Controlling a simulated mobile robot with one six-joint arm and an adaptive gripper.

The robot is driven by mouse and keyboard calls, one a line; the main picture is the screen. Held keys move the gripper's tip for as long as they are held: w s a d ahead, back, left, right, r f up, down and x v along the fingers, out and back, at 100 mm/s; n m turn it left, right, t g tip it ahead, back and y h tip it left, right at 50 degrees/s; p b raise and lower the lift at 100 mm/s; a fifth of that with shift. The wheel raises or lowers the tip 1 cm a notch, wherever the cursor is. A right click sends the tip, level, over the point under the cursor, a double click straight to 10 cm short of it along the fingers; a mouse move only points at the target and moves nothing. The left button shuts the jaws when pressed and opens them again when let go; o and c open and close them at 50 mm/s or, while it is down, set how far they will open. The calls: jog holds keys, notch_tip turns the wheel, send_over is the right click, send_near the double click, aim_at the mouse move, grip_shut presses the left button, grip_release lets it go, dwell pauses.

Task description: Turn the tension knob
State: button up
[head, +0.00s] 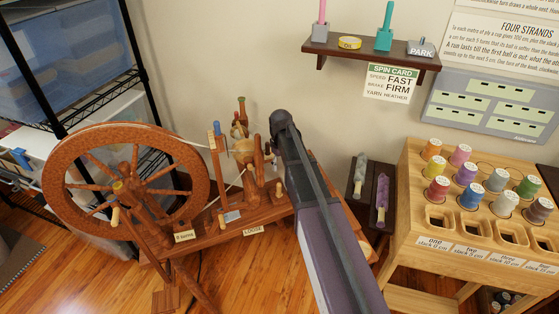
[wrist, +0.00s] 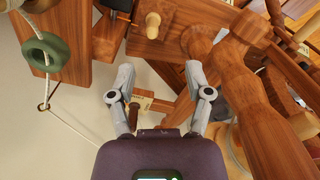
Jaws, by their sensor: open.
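The wooden spinning wheel (head: 125,190) stands left of centre in the head view, on a sloping bench with several upright posts. A pale turned knob (wrist: 153,22) shows at the top of the wrist view against a reddish wooden block, beyond my fingertips. It may be the tension knob; I cannot tell for sure. My gripper (wrist: 160,72) is open, its two grey fingers apart with nothing clamped between them. In the head view my arm covers part of the wheel's right side and hides the fingers. A dark brown peg (wrist: 133,114) shows beside the left finger.
A "LOOSE" tag (head: 253,231) and an "8 turns" tag (head: 184,236) are on the bench. A wall shelf (head: 370,57) hangs above. A yarn spool stand (head: 480,240) is at right, a wire rack (head: 70,75) at left. Wooden posts crowd the wrist view's right side.

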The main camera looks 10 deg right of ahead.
jog(key=s+r+m+p, duration=0.2)
jog(key=s+r+p, duration=0.7)
jog(key=s+r, duration=0.1)
jog(key=shift+s+r+m+p, duration=0.25)
jog(key=shift+s+m+p, duration=0.05)
jog(key=shift+p, duration=0.1)
jog(key=shift+a, duration=0.1)
dwell(0.3)
jog(key=s+m, duration=0.3)
jog(key=s, duration=1.1)
notch_tip(320, 180, up, 12)
jog(key=w+p, duration=0.1)
jog(key=p, duration=1.1)
jog(key=shift+w+r, duration=0.25)
jog(key=shift+a+f, duration=0.1)
jog(key=w+f+n+b, duration=0.4)
jog(key=w+f+b, duration=2.1)
jog(key=w, duration=0.1)
jog(key=shift+d+f+n, duration=0.2)
jog(key=shift+d+n, duration=0.05)
jog(key=shift+n, duration=0.15)
